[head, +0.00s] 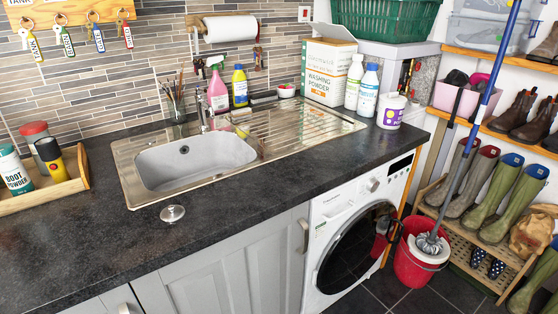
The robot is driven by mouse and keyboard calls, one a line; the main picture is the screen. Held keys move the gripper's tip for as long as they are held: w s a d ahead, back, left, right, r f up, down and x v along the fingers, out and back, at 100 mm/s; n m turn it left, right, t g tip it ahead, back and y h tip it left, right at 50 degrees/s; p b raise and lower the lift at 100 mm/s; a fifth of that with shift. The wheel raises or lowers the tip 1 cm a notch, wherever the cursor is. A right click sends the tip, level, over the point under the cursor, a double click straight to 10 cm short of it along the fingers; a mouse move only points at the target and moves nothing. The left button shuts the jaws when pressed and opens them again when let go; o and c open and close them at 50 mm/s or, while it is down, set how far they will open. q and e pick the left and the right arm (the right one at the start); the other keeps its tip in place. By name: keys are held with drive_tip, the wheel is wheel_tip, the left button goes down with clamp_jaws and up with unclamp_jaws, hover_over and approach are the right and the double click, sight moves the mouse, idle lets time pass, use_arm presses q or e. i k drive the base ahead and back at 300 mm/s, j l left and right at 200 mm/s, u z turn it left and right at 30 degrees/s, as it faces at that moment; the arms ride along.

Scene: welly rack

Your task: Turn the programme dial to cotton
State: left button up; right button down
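A white washing machine (325,222) stands under the dark worktop, right of the grey cupboard doors. Its programme dial (373,184) is a round silver-white knob on the upper front panel, left of a dark display (401,164). The dial's markings and its pointer are too small to read, so its setting cannot be told. The machine's round dark door (352,246) is below the dial and looks closed. Neither of my grippers is in view.
A mop (466,130) leans in a red bucket (417,262) right of the machine, with an orange-brown pole (407,198) at the machine's right edge. A boot rack (478,236) stands further right. The worktop (230,218) front is mostly clear, apart from a sink plug (172,213).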

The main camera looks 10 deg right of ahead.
sight(372, 184)
drive_tip(key=i+l, duration=0.1)
drive_tip(key=l, duration=0.4)
drive_tip(key=i+l+u, duration=0.1)
drive_tip(key=l, duration=0.4)
drive_tip(key=i+l, duration=0.1)
drive_tip(key=l, duration=0.4)
drive_tip(key=i+l, duration=0.1)
drive_tip(key=l, duration=0.4)
drive_tip(key=j+u, duration=0.05)
